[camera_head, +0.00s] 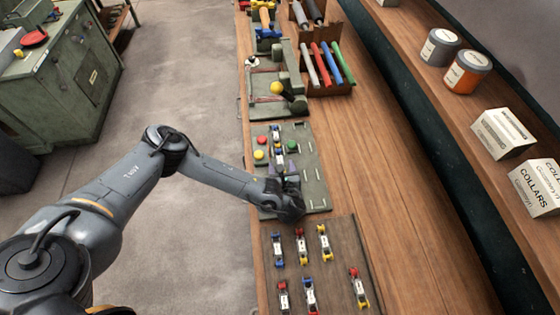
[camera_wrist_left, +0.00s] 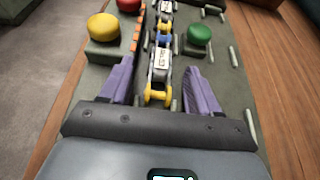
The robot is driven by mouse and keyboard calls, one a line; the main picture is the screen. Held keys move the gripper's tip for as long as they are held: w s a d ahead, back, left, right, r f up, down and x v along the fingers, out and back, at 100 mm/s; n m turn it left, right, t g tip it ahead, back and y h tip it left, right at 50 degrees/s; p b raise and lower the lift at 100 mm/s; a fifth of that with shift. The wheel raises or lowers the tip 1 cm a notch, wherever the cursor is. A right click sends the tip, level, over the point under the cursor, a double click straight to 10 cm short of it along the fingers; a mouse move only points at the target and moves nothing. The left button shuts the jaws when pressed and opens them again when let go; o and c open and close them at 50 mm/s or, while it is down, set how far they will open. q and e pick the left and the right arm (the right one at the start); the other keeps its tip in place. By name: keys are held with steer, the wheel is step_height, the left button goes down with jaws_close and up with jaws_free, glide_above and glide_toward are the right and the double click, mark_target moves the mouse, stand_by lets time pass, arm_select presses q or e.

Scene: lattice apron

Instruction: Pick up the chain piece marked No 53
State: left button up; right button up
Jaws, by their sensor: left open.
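My left gripper (camera_head: 284,182) is over the lower part of the green-grey board (camera_head: 313,172) in the head view. In the left wrist view its purple fingers (camera_wrist_left: 158,66) are open, one on each side of a chain piece (camera_wrist_left: 160,70). That piece has a white label, a grey body and a yellow near end. Its label is too small to read surely. More linked pieces (camera_wrist_left: 164,27) continue in line beyond it. My right gripper is not in view.
Red, yellow and green buttons sit on the board near my fingers, including a yellow button (camera_wrist_left: 102,27) and a green button (camera_wrist_left: 199,34). A rack with coloured rods (camera_head: 328,85) stands farther up the bench. The wooden bench (camera_head: 400,220) is clear to the right.

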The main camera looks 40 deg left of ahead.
arm_select(q)
jaws_close()
steer(key=shift+r, duration=0.1)
stand_by(0.3)
